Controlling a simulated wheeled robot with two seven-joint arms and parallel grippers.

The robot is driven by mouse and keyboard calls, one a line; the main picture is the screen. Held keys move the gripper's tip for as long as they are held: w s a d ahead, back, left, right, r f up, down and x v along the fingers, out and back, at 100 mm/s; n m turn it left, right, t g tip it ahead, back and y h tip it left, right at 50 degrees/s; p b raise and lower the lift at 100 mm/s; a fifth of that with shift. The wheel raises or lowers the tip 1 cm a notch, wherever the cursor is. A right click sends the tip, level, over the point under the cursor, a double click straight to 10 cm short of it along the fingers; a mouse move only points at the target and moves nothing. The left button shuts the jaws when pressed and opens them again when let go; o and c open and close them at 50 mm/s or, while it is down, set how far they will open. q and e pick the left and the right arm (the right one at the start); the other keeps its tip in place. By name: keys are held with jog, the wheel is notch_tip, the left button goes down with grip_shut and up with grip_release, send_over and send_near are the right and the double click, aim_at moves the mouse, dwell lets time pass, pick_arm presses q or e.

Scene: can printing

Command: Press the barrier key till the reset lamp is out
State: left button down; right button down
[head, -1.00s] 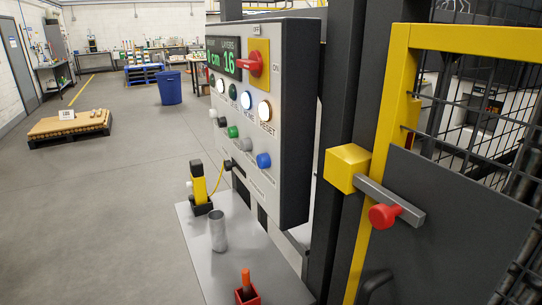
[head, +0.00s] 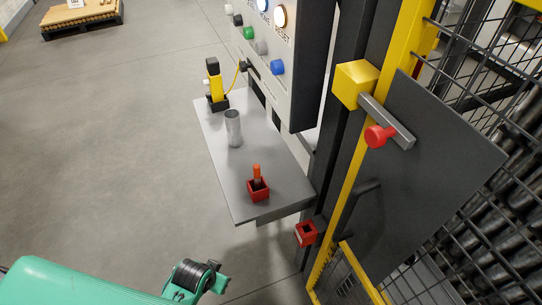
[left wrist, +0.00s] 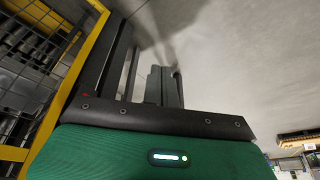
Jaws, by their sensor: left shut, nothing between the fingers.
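The control panel (head: 305,85) stands at top centre in the head view, its upper part cut off. The reset lamp (head: 280,16) glows white at its top edge. Below the lamps is a slanting row of keys: a green key (head: 249,33), a grey key (head: 261,47) and a blue key (head: 277,67), with white and black ones farther left. I cannot read which is the barrier key. My left arm (head: 195,275) enters at bottom left, well below the panel. My left gripper (left wrist: 165,86) is shut and empty in the left wrist view. My right gripper is out of view.
A grey shelf (head: 225,185) below the panel holds a metal can (head: 233,128), a yellow-black device (head: 214,85) and a red holder (head: 258,190) with an orange-handled tool. The yellow-framed fence gate (head: 350,185), with its red-knobbed latch (head: 378,137), stands at right.

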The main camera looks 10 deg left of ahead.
aim_at(277, 67)
pick_arm(q)
jog(key=w+r+m+t+h+p, duration=0.1)
jog(key=w+r+m+t, duration=0.2)
jog(key=w+r, duration=0.7)
jog(key=w+a+r+m+t+h+p, duration=0.1)
jog(key=w+r+m+t, duration=0.3)
jog(key=r, duration=1.6)
jog(key=w+r+m+t+h, duration=0.1)
jog(key=w+r+m+t, duration=0.3)
jog(key=w+r+t, duration=0.5)
jog(key=w+r, duration=0.6)
jog(key=r, duration=0.1)
jog(key=shift+w+a+h+p, duration=0.2)
jog(key=shift+w+h+p, duration=0.1)
jog(key=shift+p, duration=0.1)
jog(key=w+d, duration=0.5)
jog(key=d, duration=0.2)
jog(key=shift+d+p, duration=0.2)
jog(key=shift+p, duration=0.15)
